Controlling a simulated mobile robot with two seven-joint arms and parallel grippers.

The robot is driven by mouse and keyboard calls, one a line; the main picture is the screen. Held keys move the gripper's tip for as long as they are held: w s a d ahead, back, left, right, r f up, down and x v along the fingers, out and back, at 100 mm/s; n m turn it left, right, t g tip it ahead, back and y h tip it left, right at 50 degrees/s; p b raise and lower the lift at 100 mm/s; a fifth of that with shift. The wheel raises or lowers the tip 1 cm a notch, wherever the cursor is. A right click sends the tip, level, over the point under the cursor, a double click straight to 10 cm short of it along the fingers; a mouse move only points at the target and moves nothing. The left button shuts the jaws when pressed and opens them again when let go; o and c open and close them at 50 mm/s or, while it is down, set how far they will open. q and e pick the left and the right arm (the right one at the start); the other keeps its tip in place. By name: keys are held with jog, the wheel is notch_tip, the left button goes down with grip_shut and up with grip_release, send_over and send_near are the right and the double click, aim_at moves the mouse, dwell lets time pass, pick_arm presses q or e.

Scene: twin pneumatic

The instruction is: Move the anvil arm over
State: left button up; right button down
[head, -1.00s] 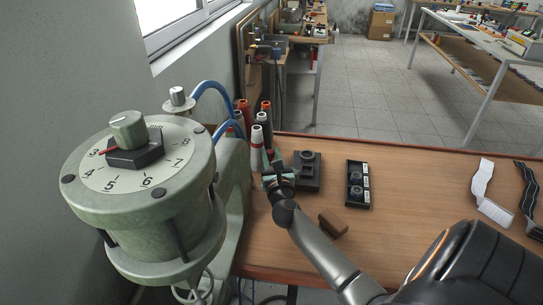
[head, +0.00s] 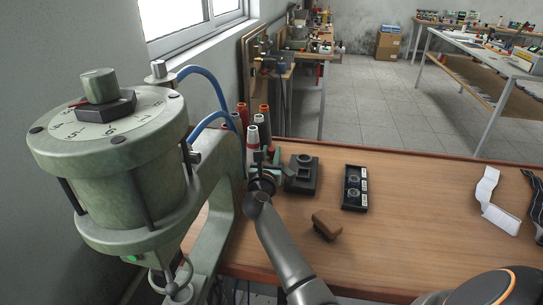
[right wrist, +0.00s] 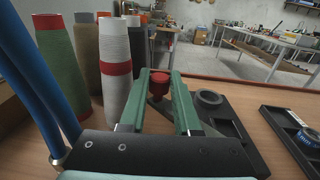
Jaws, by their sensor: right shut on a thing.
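The anvil arm appears to be the dark flat piece (right wrist: 222,125) with a raised ring and a red knob (right wrist: 159,82) in the right wrist view. In the head view the dark piece (head: 302,176) sits on the table beside the press. My right gripper (right wrist: 159,98) has its green fingers around the red knob and is shut on it. In the head view my right gripper (head: 264,172) is just left of the dark piece, partly hidden by my own wrist. The green press (head: 118,150) with a dial stands at left. My left gripper is not in view.
Thread cones (right wrist: 117,70) stand close left of my right gripper, with blue hoses (head: 212,85) near them. A black tray (head: 355,188) with round parts lies to the right. A brown block (head: 327,225) lies in front. The table (head: 420,215) is mostly clear at right.

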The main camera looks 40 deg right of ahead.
jog(key=c, duration=0.6)
grip_release()
